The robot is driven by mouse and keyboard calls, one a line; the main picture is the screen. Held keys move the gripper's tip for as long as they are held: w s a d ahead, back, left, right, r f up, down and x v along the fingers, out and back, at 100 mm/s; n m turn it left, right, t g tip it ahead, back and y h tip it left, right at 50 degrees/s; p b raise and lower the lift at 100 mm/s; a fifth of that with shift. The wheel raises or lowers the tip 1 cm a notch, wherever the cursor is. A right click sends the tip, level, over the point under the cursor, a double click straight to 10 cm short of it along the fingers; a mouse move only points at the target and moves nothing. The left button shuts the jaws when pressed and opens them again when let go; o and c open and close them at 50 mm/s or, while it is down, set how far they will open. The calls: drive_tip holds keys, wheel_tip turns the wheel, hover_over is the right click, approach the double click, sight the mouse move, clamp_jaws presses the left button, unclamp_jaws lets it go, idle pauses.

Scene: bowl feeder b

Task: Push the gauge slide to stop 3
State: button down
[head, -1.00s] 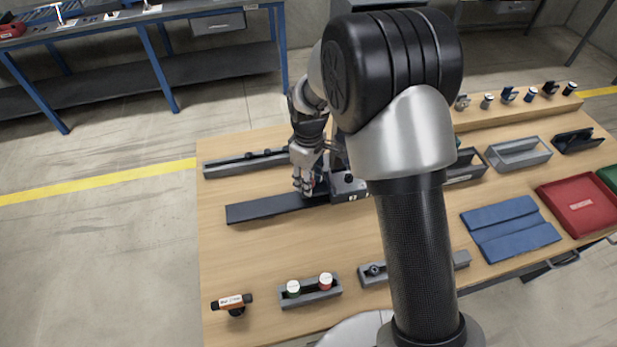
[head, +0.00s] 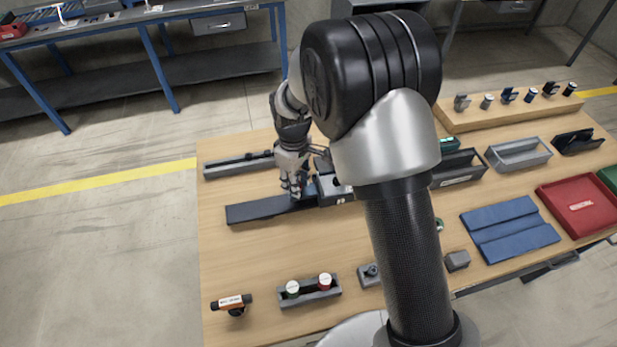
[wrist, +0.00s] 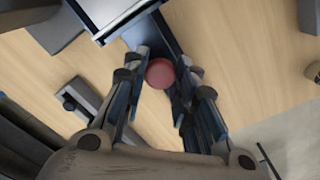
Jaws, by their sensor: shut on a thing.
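The gauge has a long dark rail (head: 258,208) running left from a grey block (head: 336,190) with small pale marks on its front. My arm hides the right part of the gauge. My gripper (head: 292,191) is low over the rail, left of the block. In the wrist view, a round red knob (wrist: 160,73) sits between the fingers of my gripper (wrist: 164,80), which are shut on it. I take it to be the slide's knob. The stop numbers are too small to read now, so the slide's stop cannot be told.
A grey rail fixture (head: 238,166) lies behind the gauge.

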drive_tip(key=a, duration=0.4)
drive_tip(key=s+a, duration=0.1)
drive_tip(key=a, duration=0.2)
drive_tip(key=shift+s, duration=0.1)
drive_tip(key=shift+d, duration=0.1)
drive_tip(key=c, duration=1.2)
unclamp_jaws()
drive_tip(key=shift+c, duration=0.2)
wheel_tip(320, 180, up, 12)
